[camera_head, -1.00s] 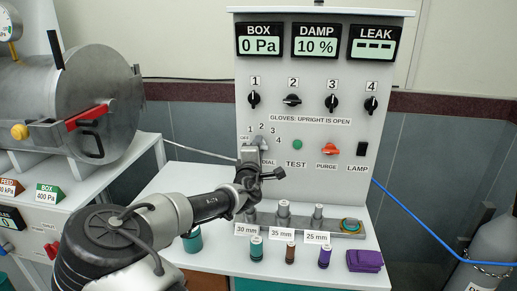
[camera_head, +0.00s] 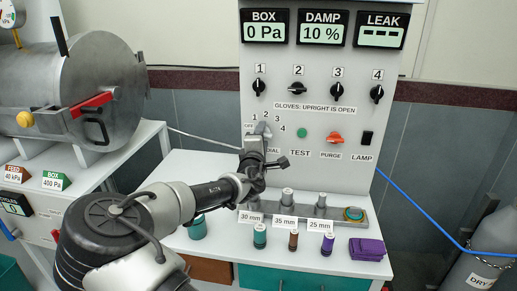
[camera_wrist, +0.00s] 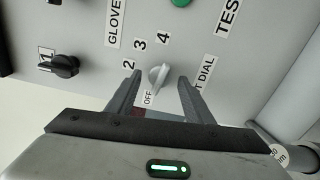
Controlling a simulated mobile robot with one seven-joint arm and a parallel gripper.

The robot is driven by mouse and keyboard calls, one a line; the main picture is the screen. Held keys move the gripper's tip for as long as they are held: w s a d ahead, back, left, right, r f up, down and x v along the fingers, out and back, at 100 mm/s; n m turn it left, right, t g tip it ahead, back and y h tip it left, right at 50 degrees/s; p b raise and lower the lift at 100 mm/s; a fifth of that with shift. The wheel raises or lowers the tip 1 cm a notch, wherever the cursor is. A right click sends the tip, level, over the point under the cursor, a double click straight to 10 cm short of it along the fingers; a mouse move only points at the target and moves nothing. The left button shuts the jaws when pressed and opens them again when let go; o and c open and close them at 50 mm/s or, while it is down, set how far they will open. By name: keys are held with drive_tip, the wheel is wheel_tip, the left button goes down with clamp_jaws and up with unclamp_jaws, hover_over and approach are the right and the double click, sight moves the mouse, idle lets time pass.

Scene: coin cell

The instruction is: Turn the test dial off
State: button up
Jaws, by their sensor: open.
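The test dial is a small grey knob in the wrist view (camera_wrist: 157,77), with printed marks OFF, 2, 3 and 4 around it. Its grip lies slanted; which mark it points at is hard to tell. In the head view the dial (camera_head: 265,129) sits on the upright panel (camera_head: 315,65), left of the green test button (camera_head: 302,133). My gripper (camera_wrist: 159,80) is open, with one finger on each side of the dial and gaps showing. In the head view my gripper (camera_head: 254,142) is in front of the panel and hides part of the dial's label.
Black knobs line the panel above, one being knob 1 (camera_head: 259,88). An orange purge knob (camera_head: 335,138) and a black lamp switch (camera_head: 367,138) are to the right.

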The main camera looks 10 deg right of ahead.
drive_tip(key=p+v, duration=0.1)
drive_tip(key=v, duration=1.5)
drive_tip(key=shift+s, duration=0.3)
drive_tip(key=shift+a, duration=0.15)
